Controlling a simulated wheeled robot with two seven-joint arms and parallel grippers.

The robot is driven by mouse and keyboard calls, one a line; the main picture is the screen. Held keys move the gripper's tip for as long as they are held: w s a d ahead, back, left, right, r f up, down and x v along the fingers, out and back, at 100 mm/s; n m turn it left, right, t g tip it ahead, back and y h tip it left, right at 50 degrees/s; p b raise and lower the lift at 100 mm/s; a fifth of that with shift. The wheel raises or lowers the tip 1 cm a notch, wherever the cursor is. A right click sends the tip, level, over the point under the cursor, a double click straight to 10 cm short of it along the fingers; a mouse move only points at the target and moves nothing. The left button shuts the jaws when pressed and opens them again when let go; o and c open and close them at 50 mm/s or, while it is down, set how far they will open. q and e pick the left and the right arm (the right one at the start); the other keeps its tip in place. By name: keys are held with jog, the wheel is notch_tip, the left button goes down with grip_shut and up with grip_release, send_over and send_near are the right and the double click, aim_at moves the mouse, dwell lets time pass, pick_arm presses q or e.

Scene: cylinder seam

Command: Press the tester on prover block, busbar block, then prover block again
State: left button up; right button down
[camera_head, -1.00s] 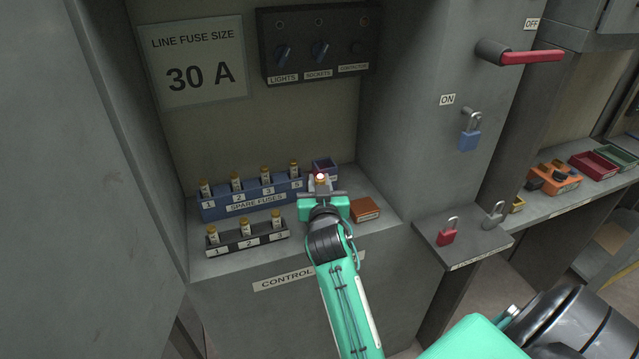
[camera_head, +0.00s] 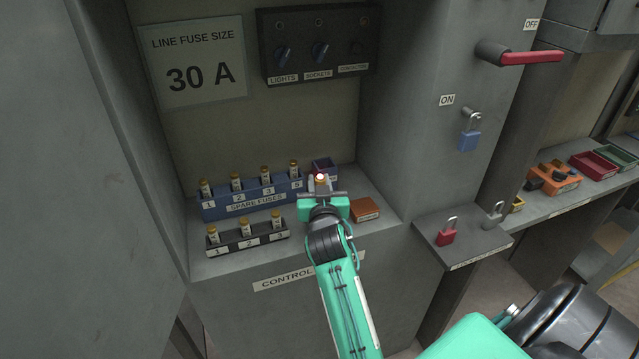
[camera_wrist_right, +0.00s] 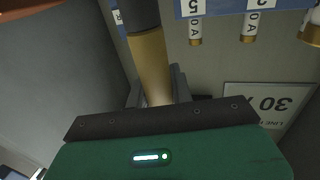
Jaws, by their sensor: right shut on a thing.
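My right gripper (camera_head: 322,194) is over the cabinet shelf, shut on the tester. The tester (camera_wrist_right: 151,62) is a brass-coloured cylinder with a dark end in the wrist view. In the head view a small light (camera_head: 320,177) glows at its visible end. An orange block (camera_head: 365,209) sits on the shelf just right of the gripper. A black block (camera_head: 247,242) with several fuses, numbered 1 to 3, stands to the left. I cannot read which block is the prover or busbar. Whether the tester touches anything below is hidden. My left gripper is not in view.
A blue spare-fuse rack (camera_head: 252,196) stands behind the black block, close to the gripper's left. A small dark purple box (camera_head: 325,167) is just behind the gripper. The cabinet's side walls flank the shelf. A red padlock (camera_head: 446,236) rests on a ledge at right.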

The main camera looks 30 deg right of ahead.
notch_tip(320, 180, up, 7)
jog(key=p, duration=0.6)
jog(key=shift+d+f, duration=0.1)
dwell(0.6)
jog(key=s+d+t+h+b, duration=0.1)
jog(key=s+d+t+b, duration=0.25)
jog(key=d+b, duration=0.55)
jog(key=shift+n+g, duration=0.4)
jog(key=shift+g, duration=0.05)
jog(key=f+b, duration=0.2)
jog(key=f, duration=0.1)
jog(key=s+d+f+b, duration=0.1)
jog(key=f+b, duration=0.1)
jog(key=shift+f, duration=0.1)
jog(key=shift+f+b, duration=0.5)
jog(key=shift+f, duration=0.1)
dwell(0.7)
jog(key=shift+f, duration=0.1)
dwell(1.1)
